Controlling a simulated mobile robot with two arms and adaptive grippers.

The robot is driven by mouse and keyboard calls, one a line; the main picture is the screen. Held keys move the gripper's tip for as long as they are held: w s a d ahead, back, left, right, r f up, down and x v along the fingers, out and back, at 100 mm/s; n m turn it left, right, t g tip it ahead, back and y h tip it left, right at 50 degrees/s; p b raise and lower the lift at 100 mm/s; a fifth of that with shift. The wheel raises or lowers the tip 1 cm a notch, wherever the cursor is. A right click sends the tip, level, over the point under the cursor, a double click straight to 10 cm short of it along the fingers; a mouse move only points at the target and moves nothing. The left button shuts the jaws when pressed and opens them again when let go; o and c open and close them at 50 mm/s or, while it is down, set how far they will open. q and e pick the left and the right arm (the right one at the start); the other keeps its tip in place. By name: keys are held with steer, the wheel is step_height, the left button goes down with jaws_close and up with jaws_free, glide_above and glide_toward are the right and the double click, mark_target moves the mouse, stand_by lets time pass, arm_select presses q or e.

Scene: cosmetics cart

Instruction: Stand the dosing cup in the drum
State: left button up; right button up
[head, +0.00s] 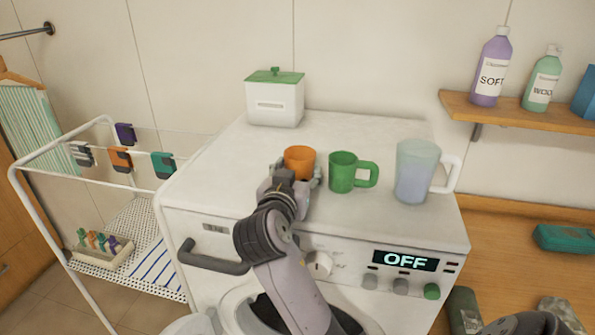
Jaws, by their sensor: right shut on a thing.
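An orange cup (299,159), which looks like the dosing cup, is upright at the front part of the washing machine's white top. My right gripper (296,178) reaches in from the front and is shut on this cup; the wrist hides part of the fingers and the cup's lower front. The drum (266,316) shows as a dark round opening low in the machine's front, partly hidden by my right arm and cut by the frame's bottom edge. My left gripper is not in view.
A green mug (342,172) stands close right of the cup, then a clear jug (414,172). A white box with green lid (274,100) stands at the back. A drying rack (100,180) is left. A shelf (520,115) with bottles is right. The machine top's left side is clear.

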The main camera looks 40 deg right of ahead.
steer(key=shift+f, duration=0.1)
steer(key=shift+f, duration=0.15)
steer(key=o, duration=1.2)
